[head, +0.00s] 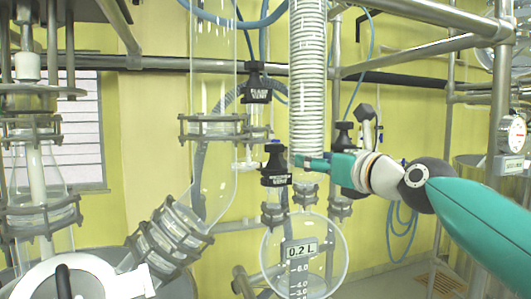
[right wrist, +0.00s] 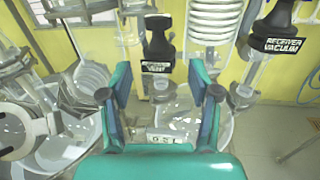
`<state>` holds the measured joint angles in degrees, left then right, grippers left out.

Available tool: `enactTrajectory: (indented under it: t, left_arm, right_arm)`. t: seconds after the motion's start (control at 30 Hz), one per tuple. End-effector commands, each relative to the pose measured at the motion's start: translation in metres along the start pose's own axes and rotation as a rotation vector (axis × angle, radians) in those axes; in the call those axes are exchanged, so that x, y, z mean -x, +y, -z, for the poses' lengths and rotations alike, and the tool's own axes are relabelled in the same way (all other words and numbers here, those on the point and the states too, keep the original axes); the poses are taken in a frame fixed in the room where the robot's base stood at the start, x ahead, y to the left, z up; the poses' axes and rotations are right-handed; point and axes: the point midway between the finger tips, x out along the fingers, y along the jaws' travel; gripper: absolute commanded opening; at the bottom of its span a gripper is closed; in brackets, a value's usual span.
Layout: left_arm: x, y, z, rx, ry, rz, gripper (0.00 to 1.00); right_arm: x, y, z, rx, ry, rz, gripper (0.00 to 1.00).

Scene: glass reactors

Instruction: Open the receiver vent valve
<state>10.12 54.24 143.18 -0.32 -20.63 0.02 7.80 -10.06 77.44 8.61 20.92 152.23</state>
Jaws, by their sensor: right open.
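The receiver vent valve (head: 275,160) has a black knob with a white-lettered label and sits above the round glass receiver, left of the white coil column. It also shows in the right wrist view (right wrist: 158,42), upright and ahead of the fingers, its label partly readable as "VENT". My right gripper (head: 300,162) comes in from the right, with its tip close to the valve's right side. In the right wrist view, its green fingers (right wrist: 160,94) are spread wide, with nothing between them gripped. The valve appears beyond the gap; contact cannot be told. My left gripper is not in view.
The receiver flask (head: 335,262) with a 0.2 L display stands below. The flash vent valve (head: 257,88) is above left. The receiver vacuum valve (right wrist: 277,42) is to the right of the vent valve. Glass piping, metal clamps (head: 165,240) and frame rails crowd the left.

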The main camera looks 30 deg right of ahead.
Motion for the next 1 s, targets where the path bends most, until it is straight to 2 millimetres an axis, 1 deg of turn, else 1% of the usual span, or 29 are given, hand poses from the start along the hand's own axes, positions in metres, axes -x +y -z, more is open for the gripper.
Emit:
enactTrajectory:
  t: [0.17,0.5,0.7,0.83,1.0]
  left_arm:
    - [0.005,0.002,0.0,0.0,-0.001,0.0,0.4]
    - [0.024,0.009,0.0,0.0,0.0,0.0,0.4]
    - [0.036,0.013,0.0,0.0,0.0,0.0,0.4]
    - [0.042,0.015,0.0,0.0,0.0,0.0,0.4]
    - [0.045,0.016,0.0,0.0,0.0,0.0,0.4]
  right_arm:
    - [-0.027,0.004,0.001,0.0,0.006,-0.008,0.62]
    - [-0.101,0.006,0.0,0.002,0.006,-0.011,0.62]
    - [-0.14,0.007,0.0,0.002,0.005,-0.011,0.62]
    - [-0.157,0.007,0.0,0.003,0.004,-0.011,0.62]
    - [-0.168,0.007,0.002,0.003,0.004,-0.011,0.62]
